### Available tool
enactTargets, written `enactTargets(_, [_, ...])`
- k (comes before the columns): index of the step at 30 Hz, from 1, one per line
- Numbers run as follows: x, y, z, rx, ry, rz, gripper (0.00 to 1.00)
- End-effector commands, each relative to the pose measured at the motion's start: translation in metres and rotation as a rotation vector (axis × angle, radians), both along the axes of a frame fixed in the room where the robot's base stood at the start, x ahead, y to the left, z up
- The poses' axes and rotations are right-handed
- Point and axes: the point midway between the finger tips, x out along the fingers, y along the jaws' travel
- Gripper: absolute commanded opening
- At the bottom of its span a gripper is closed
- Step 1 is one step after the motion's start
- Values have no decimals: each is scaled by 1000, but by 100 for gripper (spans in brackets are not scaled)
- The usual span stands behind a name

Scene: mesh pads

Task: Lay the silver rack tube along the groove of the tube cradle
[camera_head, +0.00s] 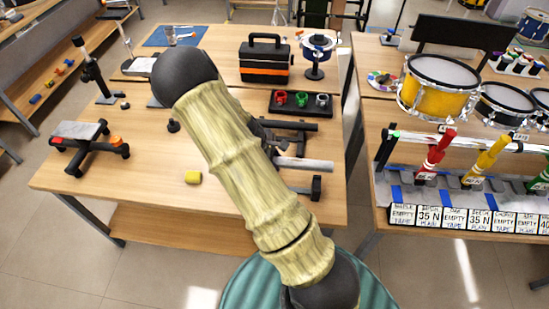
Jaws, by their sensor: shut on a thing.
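The silver rack tube (306,163) is near the right side of the wooden table, pointing right; its left end is hidden behind my arm. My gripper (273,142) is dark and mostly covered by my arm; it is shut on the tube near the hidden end. A black stand with an upright end block (316,187), which looks like the tube cradle, is just in front of the tube. Its groove is not visible, and I cannot tell whether the tube touches it.
A black bar (291,125) lies behind the tube, with a tray of coloured cups (300,102) beyond. A toolbox (264,61) stands at the back. The front left tabletop is clear.

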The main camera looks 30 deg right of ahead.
Motion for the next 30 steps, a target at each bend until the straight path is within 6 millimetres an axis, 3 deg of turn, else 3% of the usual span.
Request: enactTargets(30, [0,0,-76,0,0,0,2])
